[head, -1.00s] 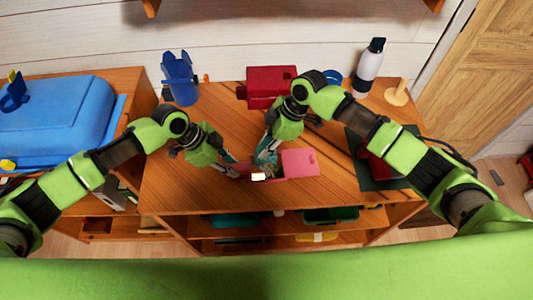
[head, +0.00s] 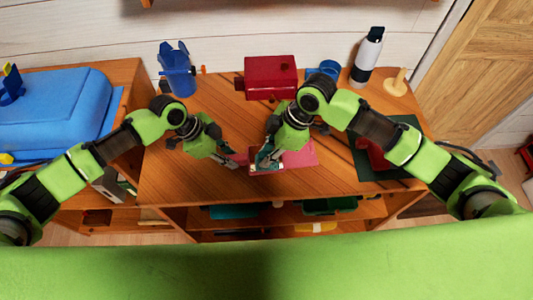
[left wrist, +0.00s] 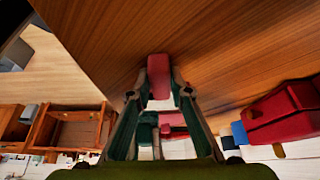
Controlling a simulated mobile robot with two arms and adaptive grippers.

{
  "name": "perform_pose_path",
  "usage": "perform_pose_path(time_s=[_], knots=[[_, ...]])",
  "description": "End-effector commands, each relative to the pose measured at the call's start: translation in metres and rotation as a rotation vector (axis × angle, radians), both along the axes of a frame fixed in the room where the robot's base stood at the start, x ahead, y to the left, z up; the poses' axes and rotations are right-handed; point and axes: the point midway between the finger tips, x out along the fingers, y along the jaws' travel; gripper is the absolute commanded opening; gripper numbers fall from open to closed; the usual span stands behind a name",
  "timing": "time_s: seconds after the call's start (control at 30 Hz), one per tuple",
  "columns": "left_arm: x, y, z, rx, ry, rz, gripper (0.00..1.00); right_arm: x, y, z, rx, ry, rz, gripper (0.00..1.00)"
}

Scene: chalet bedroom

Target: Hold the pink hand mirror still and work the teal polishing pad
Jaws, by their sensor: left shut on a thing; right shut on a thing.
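The pink hand mirror (head: 299,158) is near the front middle of the table, its broad part to the right. My left gripper (head: 238,160) is shut on its handle at the left; in the left wrist view a pink piece (left wrist: 158,76) shows between the fingertips. My right gripper (head: 266,158) is shut at the mirror's left part, fingers pointing down. Teal shows at its fingertips, but the teal polishing pad is mostly hidden and hard to tell from the teal fingers. I cannot tell whether the pad touches the mirror.
A red box (head: 270,78) stands behind my right gripper. A blue holder (head: 177,70) is at the back left, a white bottle (head: 367,57) and wooden stand (head: 397,83) at the back right. A dark green mat (head: 408,150) lies right. Bare wood (head: 190,180) is front left.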

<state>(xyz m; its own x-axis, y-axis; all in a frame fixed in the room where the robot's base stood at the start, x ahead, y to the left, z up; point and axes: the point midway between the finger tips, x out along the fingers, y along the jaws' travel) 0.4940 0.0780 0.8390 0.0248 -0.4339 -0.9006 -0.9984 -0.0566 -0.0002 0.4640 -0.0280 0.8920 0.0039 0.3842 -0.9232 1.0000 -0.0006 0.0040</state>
Motion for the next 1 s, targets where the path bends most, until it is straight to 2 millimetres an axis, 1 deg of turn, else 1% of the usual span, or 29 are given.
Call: perform_pose_path(time_s=[0.6,0.73,1.0], knots=[[0.000,0.000,0.000,0.000,0.000,0.000,0.00,-0.001,0.000,0.052,-0.002,0.002,0.000,0.00],[0.000,0.000,0.000,0.000,0.000,0.000,0.00,-0.001,-0.001,0.057,-0.002,0.004,0.001,0.00],[0.000,0.000,0.000,0.000,0.000,0.000,0.00,-0.001,-0.001,0.058,-0.002,0.004,0.001,0.00]])
